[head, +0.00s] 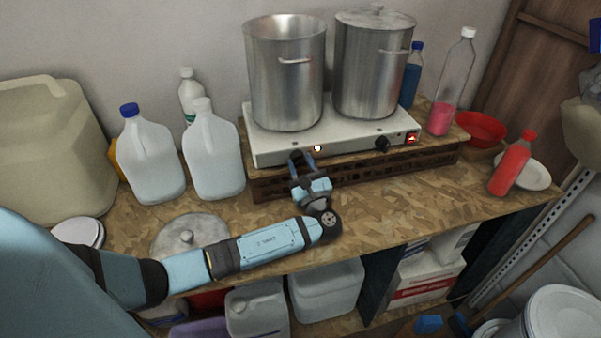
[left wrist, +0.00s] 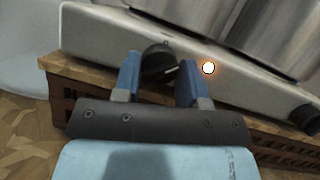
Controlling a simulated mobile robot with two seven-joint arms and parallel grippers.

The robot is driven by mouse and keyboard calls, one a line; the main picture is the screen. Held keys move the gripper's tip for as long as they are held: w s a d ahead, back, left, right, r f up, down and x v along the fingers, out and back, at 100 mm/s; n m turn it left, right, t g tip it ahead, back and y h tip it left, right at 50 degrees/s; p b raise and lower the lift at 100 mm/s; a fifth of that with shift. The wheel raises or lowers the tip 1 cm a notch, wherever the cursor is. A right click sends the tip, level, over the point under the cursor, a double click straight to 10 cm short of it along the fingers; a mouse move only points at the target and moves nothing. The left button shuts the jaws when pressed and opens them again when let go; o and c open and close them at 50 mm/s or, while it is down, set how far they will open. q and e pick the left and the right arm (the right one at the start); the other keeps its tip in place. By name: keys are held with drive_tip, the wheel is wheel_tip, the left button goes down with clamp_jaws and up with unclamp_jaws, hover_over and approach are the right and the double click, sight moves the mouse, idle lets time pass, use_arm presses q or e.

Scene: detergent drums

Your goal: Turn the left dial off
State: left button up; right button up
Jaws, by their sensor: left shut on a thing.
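The hot plate (head: 285,151) is a white two-burner unit on a wooden crate, with a dial at each end of its front. The left dial (left wrist: 155,55) is black with a pale mark and sits between the two blue fingers of my left gripper (left wrist: 159,75) in the left wrist view. In the head view my left gripper (head: 301,160) is at the hot plate's front and hides the left dial. It is shut on the dial. An indicator light (head: 318,149) beside it glows orange-white. The right dial (head: 382,144) is free. My right gripper is out of view.
Two steel pots (head: 286,90) stand on the hot plate. White jugs (head: 213,155) stand left of it. A pot lid (head: 188,240) lies under my left forearm. Bottles and a red bowl (head: 481,129) are at the right.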

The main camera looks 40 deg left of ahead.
use_arm(q)
drive_tip(key=n, duration=0.1)
drive_tip(key=n+g+b, duration=0.2)
drive_tip(key=n, duration=0.1)
drive_tip(key=shift+d+f+y, duration=0.1)
drive_tip(key=shift+f+y, duration=0.15)
drive_tip(key=shift+y, duration=0.05)
drive_tip(key=shift+w+n+g+b, duration=0.1)
drive_tip(key=shift+n+g+b, duration=0.5)
drive_tip(key=shift+n+b, duration=0.5)
drive_tip(key=n+g+b, duration=0.1)
drive_tip(key=n, duration=0.2)
drive_tip(key=shift+r, duration=0.2)
drive_tip(key=shift+r+n+g+b, duration=0.15)
drive_tip(key=shift+n+g+b, duration=0.7)
drive_tip(key=shift+n, duration=0.55)
drive_tip(key=o, duration=0.9)
